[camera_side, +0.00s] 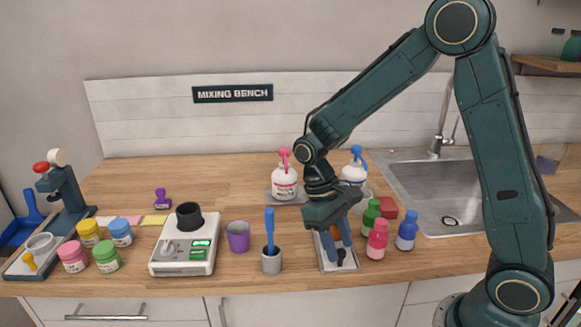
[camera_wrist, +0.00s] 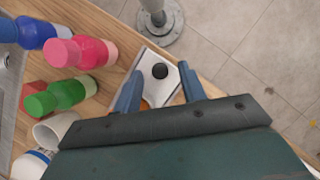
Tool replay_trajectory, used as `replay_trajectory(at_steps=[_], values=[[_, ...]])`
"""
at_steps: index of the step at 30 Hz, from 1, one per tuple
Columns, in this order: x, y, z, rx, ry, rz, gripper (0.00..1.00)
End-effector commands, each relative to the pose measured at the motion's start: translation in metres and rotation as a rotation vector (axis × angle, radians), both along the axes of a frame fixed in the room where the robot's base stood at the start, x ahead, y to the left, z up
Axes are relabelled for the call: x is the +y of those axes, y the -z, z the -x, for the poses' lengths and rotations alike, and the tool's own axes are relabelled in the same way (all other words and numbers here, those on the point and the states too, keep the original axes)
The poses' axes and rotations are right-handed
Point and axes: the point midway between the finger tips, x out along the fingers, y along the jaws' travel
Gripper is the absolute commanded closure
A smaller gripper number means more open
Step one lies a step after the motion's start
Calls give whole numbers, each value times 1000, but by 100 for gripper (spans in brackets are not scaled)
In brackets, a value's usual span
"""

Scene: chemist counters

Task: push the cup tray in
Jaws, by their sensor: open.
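My gripper (camera_side: 336,252) points down over a small pale tray (camera_side: 327,267) at the counter's front edge. Its blue fingers are apart. In the wrist view, the fingertips (camera_wrist: 159,72) stand either side of a black round knob on the tray (camera_wrist: 178,58). An orange piece (camera_wrist: 146,104) shows partly between them, the rest hidden by my gripper. I cannot tell which of these is the cup tray.
Pink (camera_side: 377,240), blue (camera_side: 406,232) and green (camera_side: 371,213) bottles stand just right of my gripper. A grey pot with a blue tool (camera_side: 271,262), a purple cup (camera_side: 238,237) and a scale (camera_side: 170,268) stand left. The sink (camera_side: 432,180) is behind right.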

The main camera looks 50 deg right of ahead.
Motion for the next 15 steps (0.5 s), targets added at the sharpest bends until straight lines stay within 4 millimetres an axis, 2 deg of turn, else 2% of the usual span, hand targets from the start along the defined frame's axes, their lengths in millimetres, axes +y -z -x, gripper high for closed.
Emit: replay_trajectory(at_steps=[12,15], values=[[0,6,2,0,0,0,59],[0,6,2,0,0,0,79]])
